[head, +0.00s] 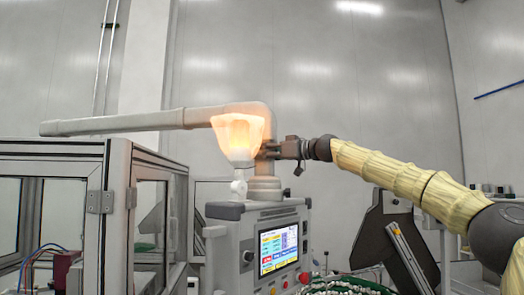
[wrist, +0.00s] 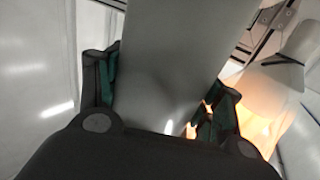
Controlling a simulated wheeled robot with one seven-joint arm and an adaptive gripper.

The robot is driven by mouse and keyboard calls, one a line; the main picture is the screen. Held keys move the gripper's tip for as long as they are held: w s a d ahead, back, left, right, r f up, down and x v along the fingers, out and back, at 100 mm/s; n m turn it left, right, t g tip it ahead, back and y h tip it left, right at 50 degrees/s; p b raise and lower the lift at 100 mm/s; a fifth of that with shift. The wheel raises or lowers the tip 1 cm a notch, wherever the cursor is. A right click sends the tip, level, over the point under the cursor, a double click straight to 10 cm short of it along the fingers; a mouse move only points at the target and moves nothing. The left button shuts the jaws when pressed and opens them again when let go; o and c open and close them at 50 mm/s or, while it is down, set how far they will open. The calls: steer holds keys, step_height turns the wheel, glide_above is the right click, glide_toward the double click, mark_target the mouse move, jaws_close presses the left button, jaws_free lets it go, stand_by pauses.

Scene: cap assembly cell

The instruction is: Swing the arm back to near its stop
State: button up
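The grey tubular arm (head: 120,122) runs level from the left to an elbow (head: 258,108) on top of an upright post (head: 265,187) on the control cabinet. My gripper (head: 266,150) is at the upright part just below the elbow. In the wrist view a broad grey tube (wrist: 165,60) lies between the fingers of my gripper (wrist: 160,98), with a green-lined finger close along each side. I cannot tell whether the fingers press on it. The arm's stop cannot be made out.
A glowing lamp-like shade (head: 238,140) hangs beside my gripper, and its glow shows in the wrist view. A framed glass enclosure (head: 117,175) stands under the arm at left. A cabinet (head: 228,250) with a lit screen (head: 279,248) stands below. A dark slanted panel (head: 385,225) is at right.

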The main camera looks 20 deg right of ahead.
steer(key=shift+o, duration=0.4)
steer(key=shift+w+d+f, duration=0.35)
steer(key=shift+w+f, duration=0.1)
steer(key=shift+f, duration=0.05)
steer(key=shift+s+r, duration=0.1)
steer(key=shift+r, duration=0.1)
steer(key=shift+s, duration=0.1)
steer(key=v, duration=1.1)
steer(key=shift+s+d, duration=0.2)
steer(key=shift+d, duration=0.15)
